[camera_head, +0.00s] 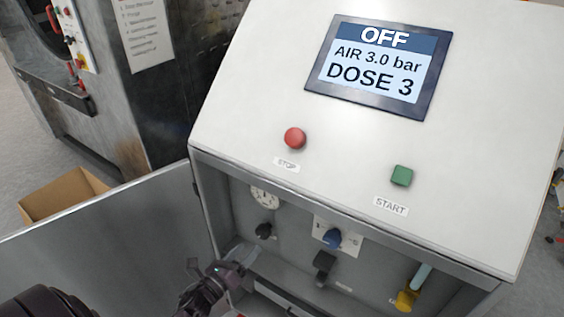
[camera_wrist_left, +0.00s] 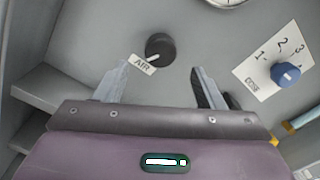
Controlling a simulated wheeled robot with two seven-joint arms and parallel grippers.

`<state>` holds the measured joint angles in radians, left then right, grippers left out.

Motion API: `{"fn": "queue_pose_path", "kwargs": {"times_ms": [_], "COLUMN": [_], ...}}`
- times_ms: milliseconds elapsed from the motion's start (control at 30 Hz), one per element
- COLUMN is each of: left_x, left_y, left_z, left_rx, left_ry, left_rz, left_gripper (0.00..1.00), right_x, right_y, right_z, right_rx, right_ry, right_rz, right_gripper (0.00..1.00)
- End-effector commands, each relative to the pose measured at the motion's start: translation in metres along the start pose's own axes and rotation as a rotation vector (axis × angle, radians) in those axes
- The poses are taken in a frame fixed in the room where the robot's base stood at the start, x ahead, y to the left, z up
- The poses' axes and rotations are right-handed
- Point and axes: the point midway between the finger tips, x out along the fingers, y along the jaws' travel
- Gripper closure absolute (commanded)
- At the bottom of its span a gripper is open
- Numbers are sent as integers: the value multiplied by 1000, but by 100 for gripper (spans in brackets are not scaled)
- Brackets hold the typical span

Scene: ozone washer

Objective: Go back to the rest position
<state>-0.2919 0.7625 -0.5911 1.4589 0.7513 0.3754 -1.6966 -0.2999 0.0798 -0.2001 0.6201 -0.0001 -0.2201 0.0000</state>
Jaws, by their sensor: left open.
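My left gripper (camera_head: 238,262) is open and empty in front of the lower panel of the washer's control cabinet. In the left wrist view its two fingers (camera_wrist_left: 160,80) point at the black AIR knob (camera_wrist_left: 160,47), which sits between and beyond them, apart from them as far as I can tell. The knob also shows in the head view (camera_head: 264,230). A blue dose knob (camera_wrist_left: 285,73) on a numbered white plate is to the right. The screen (camera_head: 379,67) reads OFF, AIR 3.0 bar, DOSE 3. My right gripper does not show.
A round gauge (camera_head: 264,197) is above the AIR knob. A black handle (camera_head: 324,264) and a yellow valve (camera_head: 406,298) are to the right. The open cabinet door (camera_head: 110,240) stands at left. A red STOP button (camera_head: 295,138) and green START button (camera_head: 402,175) are on the sloped top.

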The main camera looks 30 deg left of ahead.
Motion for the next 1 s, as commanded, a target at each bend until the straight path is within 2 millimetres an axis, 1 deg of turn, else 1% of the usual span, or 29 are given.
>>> {"fn": "queue_pose_path", "kwargs": {"times_ms": [167, 233, 267, 333, 367, 433, 467, 500, 567, 600, 667, 700, 767, 800, 867, 900, 1000], "left_x": [0, -2, -3, -10, -15, -33, -43, -58, -84, -103, -134, -155, -187, -209, -241, -260, -301], "left_y": [2, 11, 19, 43, 56, 88, 101, 118, 137, 147, 157, 160, 160, 158, 150, 143, 124], "left_z": [-2, -9, -15, -35, -47, -80, -97, -119, -152, -175, -209, -232, -264, -285, -314, -332, -366], "left_rx": [-10, -56, -93, -220, -292, -487, -577, -697, -872, -982, -1139, -1239, -1377, -1461, -1575, -1638, -1757], "left_ry": [2, 14, 23, 46, 56, 72, 75, 72, 57, 40, 6, -23, -74, -113, -176, -218, -317], "left_rz": [7, 39, 65, 155, 206, 350, 419, 513, 651, 745, 885, 977, 1115, 1206, 1337, 1417, 1589], "left_gripper": [37, 37, 37, 37, 37, 37, 37, 37, 37, 37, 37, 37, 37, 37, 37, 37, 37], "right_x": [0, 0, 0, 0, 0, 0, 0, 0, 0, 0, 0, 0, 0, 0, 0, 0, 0], "right_y": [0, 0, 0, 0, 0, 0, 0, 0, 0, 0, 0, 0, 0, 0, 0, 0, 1], "right_z": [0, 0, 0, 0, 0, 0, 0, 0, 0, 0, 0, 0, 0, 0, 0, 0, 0], "right_rx": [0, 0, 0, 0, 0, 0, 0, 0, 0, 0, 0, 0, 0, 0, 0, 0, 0], "right_ry": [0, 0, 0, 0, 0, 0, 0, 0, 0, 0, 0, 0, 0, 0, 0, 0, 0], "right_rz": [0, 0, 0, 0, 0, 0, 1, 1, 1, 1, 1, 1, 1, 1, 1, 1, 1], "right_gripper": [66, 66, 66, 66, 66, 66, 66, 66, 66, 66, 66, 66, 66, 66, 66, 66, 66]}}
